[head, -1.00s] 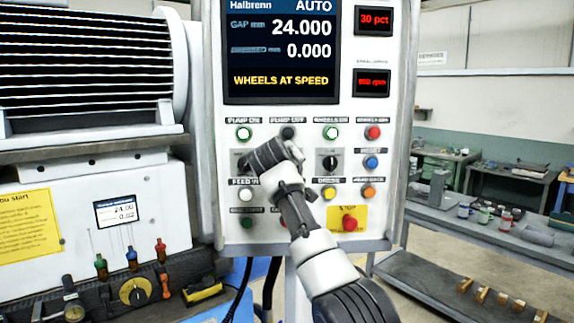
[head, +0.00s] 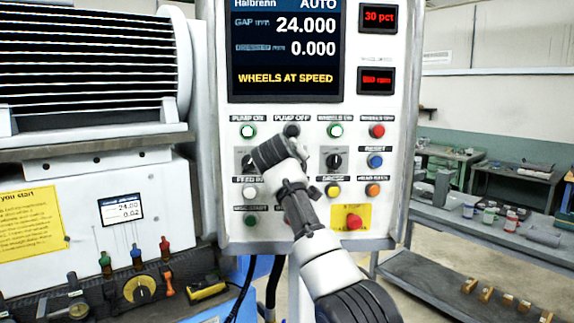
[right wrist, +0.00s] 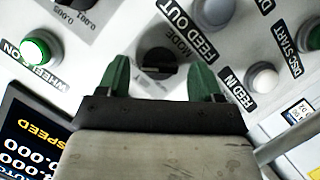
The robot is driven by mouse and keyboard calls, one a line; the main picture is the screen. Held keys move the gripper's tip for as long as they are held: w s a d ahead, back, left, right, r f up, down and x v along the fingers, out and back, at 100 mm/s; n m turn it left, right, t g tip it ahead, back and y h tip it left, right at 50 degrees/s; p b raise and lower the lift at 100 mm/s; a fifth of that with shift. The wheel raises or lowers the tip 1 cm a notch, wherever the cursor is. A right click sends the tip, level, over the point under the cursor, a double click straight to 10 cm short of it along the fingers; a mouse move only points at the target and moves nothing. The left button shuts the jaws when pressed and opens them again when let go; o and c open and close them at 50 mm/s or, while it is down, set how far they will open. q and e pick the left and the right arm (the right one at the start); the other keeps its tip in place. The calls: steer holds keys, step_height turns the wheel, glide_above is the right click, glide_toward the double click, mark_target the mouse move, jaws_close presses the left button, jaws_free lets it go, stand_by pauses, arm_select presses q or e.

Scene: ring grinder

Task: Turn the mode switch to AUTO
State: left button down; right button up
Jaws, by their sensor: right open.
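The mode switch (right wrist: 157,66) is a dark round knob with a raised bar, on a grey plate marked MODE, in the right wrist view. My right gripper (right wrist: 161,74) is open, with one green fingertip on each side of the knob. I cannot tell whether the fingertips touch it. In the head view my right gripper (head: 264,154) reaches the left part of the button panel and hides most of the switch. The knob's exact setting is not readable. The screen (head: 285,50) shows AUTO at its top right and WHEELS AT SPEED. My left gripper is not in view.
Close around the switch are the white FEED IN button (right wrist: 262,77), the FEED OUT button (right wrist: 213,10) and the lit green WHEELS ON button (right wrist: 36,50). A second black selector (head: 333,160) and a red stop button (head: 353,222) are on the panel (head: 232,231).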

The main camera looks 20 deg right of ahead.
steer(key=b+v, duration=0.4)
steer(key=v, duration=0.6)
steer(key=shift+b, duration=0.4)
steer(key=shift+f, duration=0.1)
